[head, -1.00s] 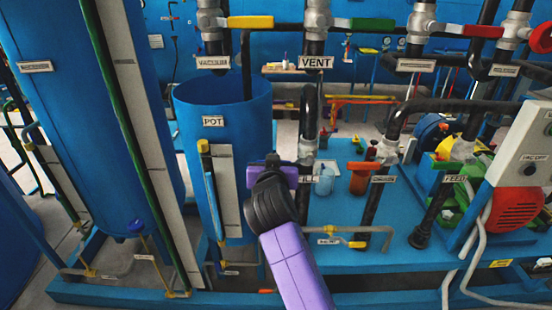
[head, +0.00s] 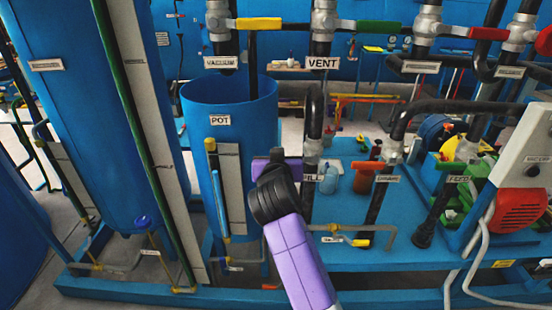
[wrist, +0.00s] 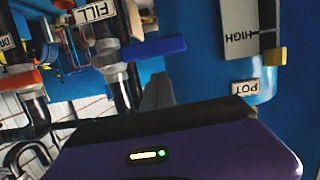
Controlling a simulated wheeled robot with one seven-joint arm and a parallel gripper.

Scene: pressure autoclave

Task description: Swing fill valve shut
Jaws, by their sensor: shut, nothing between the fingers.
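The fill valve (wrist: 110,55) shows upside down in the wrist view, a grey metal body on a dark pipe below its FILL label (wrist: 96,11). Its blue lever handle (wrist: 153,47) sticks out to the right, roughly level. My gripper (wrist: 158,90) is shut and empty, with its grey fingers close to the handle; I cannot tell whether they touch it. In the head view my purple gripper (head: 277,163) is just left of the fill pipe (head: 314,125) and hides the blue handle and part of the FILL label.
The blue pot (head: 240,95) stands directly left of my gripper. An orange-handled drain valve (head: 368,166) is to the right, with a feed valve (head: 452,166) beyond it. Vacuum and vent valves with yellow (head: 258,24) and green (head: 378,27) handles are above.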

